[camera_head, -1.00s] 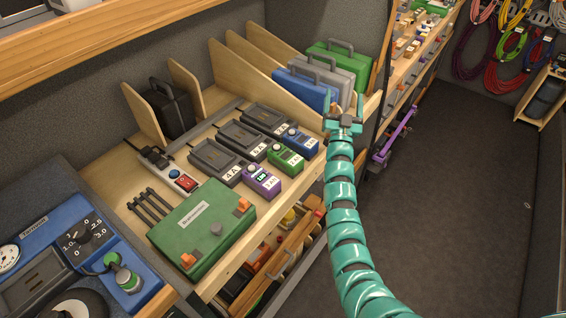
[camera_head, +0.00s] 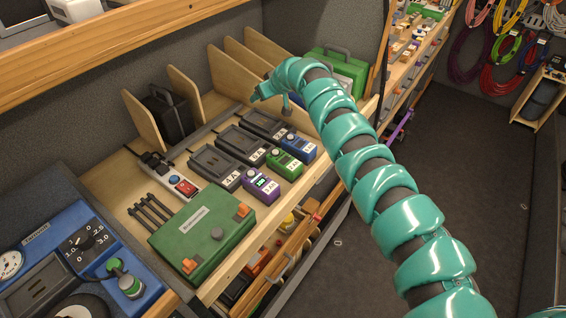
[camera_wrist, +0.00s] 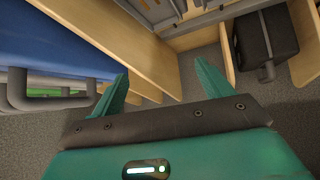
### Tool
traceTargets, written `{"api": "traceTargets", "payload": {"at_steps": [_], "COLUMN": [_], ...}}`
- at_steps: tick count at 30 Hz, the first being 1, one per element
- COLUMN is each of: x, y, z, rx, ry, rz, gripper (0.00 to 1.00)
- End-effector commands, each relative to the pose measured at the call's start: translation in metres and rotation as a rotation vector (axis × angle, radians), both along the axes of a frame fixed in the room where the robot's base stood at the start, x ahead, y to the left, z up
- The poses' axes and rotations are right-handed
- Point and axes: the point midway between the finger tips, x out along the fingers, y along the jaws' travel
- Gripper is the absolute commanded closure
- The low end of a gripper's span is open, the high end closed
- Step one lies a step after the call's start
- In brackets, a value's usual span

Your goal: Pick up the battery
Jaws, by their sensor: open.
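Three batteries stand in a row on the wooden bench in the head view: a purple one (camera_head: 260,186), a green one (camera_head: 284,163) and a blue one (camera_head: 298,146). Each lies in front of a dark charger, apart from my gripper. My gripper (camera_head: 271,101) is above the back of the bench, behind the batteries and near the wooden dividers. In the wrist view my gripper (camera_wrist: 162,92) is open, with nothing between its two fingers. No battery shows in the wrist view.
Dark chargers (camera_head: 216,165) lie behind the batteries. A green box (camera_head: 205,228) and a power strip (camera_head: 178,184) are on the left. Wooden dividers (camera_head: 192,95) and a black case (camera_head: 168,112) stand at the back. A blue case (camera_wrist: 50,50) is close left in the wrist view.

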Motion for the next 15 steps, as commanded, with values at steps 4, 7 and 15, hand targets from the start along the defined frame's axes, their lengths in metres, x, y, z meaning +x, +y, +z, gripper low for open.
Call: {"api": "traceTargets", "payload": {"at_steps": [4,7,15], "x": [-0.049,-0.087,-0.155], "y": [-0.006,-0.019,-0.052], "z": [0.002,0.003,0.016], "rx": [-0.175,-0.289,-0.475], "ry": [0.211,0.356,0.603], "rz": [0.095,0.143,0.203], "gripper": [0.22,0.22,0.22]}}
